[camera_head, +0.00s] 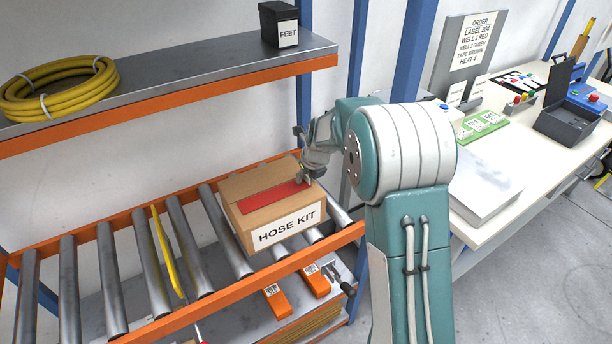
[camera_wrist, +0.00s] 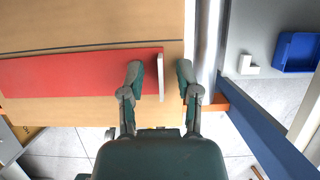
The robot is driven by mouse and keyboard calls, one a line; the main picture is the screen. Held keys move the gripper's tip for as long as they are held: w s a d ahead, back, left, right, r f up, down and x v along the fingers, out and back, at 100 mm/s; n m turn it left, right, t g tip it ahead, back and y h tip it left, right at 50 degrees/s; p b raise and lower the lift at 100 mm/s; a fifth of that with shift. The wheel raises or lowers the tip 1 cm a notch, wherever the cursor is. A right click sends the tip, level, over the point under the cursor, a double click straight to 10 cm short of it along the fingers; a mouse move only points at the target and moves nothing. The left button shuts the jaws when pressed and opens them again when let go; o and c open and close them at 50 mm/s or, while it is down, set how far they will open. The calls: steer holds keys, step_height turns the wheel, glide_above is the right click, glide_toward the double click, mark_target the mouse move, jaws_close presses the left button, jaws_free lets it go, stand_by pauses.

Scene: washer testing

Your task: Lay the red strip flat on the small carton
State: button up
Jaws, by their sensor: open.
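The carton (camera_head: 243,191), marked HOSE KIT, sits on the roller shelf in the head view. The red strip (camera_head: 272,199) lies along its top and looks flat there. In the wrist view the red strip (camera_wrist: 75,72) runs across the tan carton top (camera_wrist: 90,20), beside a dark seam line. A pale tab (camera_wrist: 161,76) is at the strip's right end. My gripper (camera_head: 303,180) is over the carton's right end. In the wrist view my gripper (camera_wrist: 160,70) is open, with one fingertip on each side of the tab. Whether the fingers touch it I cannot tell.
An upper shelf (camera_head: 180,75) holds a yellow hose coil (camera_head: 60,88) and a black FEET box (camera_head: 279,24). A white workbench (camera_head: 520,170) with several items stands at right.

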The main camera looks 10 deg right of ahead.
steer(key=s+r+n, duration=0.7)
steer(key=s+r, duration=0.4)
steer(key=r, duration=0.5)
steer(key=s+r+n+t+h, duration=0.1)
steer(key=s+n, duration=2.4)
steer(key=shift+s, duration=0.35)
